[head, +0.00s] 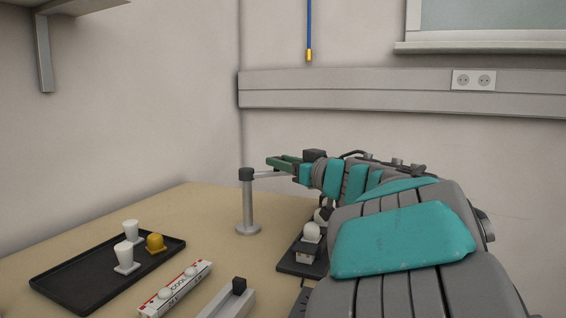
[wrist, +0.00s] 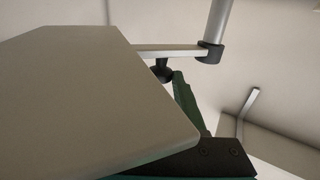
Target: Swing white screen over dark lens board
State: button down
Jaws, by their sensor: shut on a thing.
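The white screen (wrist: 90,85) fills much of the left of the wrist view as a flat pale panel. A metal swing arm (wrist: 165,50) runs from it to an upright post (wrist: 215,25). In the head view the post (head: 248,205) stands on a round base, the swing arm (head: 270,174) reaching right. One green finger shows beside the screen's edge; the contact is hidden. A dark board (head: 291,265), perhaps the lens board, lies right of the post, partly hidden by my arm.
A black tray (head: 75,283) at left holds two white cup-like pieces (head: 125,256) and a yellow piece (head: 155,242). A white-and-red bar (head: 175,290) and a grey bar (head: 232,303) lie in front. A blue cord (head: 309,25) hangs behind.

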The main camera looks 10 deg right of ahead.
jog(key=c, duration=0.5)
grip_release()
jog(key=shift+s, duration=0.1)
jog(key=v, duration=0.7)
jog(key=shift+s+d, duration=0.15)
jog(key=shift+s, duration=0.15)
